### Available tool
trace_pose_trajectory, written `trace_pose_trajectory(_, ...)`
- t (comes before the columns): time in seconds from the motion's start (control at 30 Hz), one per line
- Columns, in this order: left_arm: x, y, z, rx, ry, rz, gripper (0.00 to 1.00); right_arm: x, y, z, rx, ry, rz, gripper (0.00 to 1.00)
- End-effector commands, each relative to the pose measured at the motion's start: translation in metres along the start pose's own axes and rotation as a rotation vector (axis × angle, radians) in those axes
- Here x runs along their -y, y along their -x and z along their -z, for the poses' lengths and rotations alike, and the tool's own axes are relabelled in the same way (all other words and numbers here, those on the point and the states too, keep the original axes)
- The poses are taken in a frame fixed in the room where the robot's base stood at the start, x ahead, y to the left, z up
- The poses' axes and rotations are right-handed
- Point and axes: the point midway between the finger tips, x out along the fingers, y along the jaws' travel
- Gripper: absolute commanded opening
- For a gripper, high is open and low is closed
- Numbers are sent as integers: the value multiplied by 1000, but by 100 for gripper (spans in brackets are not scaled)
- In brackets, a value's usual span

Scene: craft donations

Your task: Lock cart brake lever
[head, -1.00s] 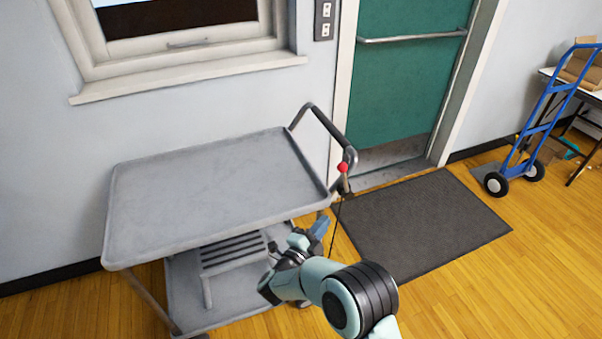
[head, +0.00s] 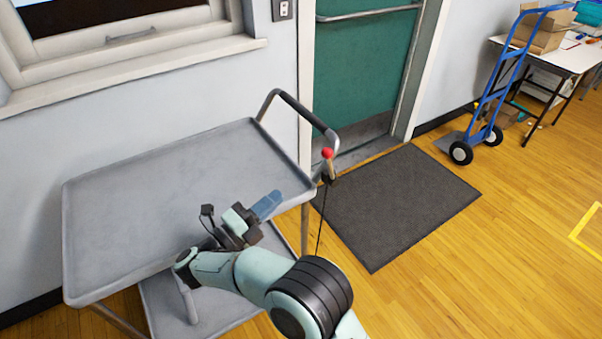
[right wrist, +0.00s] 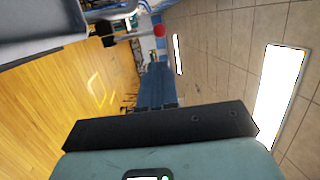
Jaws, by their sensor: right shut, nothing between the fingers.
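The grey cart (head: 170,190) stands by the wall, with a raised push handle (head: 303,112) at its right end. The brake lever (head: 327,155) has a red knob and sits at the cart's right corner below the handle, with a thin cable hanging down. My right gripper (head: 272,198) is shut and empty, left of and lower than the knob in the head view, overlapping the cart's front edge and apart from the lever. In the right wrist view the red knob (right wrist: 159,31) is above the closed blue fingers (right wrist: 156,82). My left gripper is not in view.
A dark mat (head: 395,200) lies before the green door (head: 365,75). A blue hand truck (head: 490,95) stands at the right, near a table (head: 560,55) with boxes. Open wooden floor (head: 480,270) lies to the right of the cart.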

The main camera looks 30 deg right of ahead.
Motion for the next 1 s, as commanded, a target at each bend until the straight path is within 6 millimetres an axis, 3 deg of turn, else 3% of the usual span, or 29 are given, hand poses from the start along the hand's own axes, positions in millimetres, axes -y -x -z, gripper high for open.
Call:
trace_pose_trajectory(0.17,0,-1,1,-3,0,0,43,0,-24,1,-4,0,1,0)
trace_pose_trajectory(0.6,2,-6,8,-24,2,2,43,-1,-113,0,-2,0,1,0)
trace_pose_trajectory(0.8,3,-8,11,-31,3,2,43,-1,-133,0,-1,1,0,0)
trace_pose_trajectory(1.0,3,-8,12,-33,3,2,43,0,-138,0,0,2,0,0)
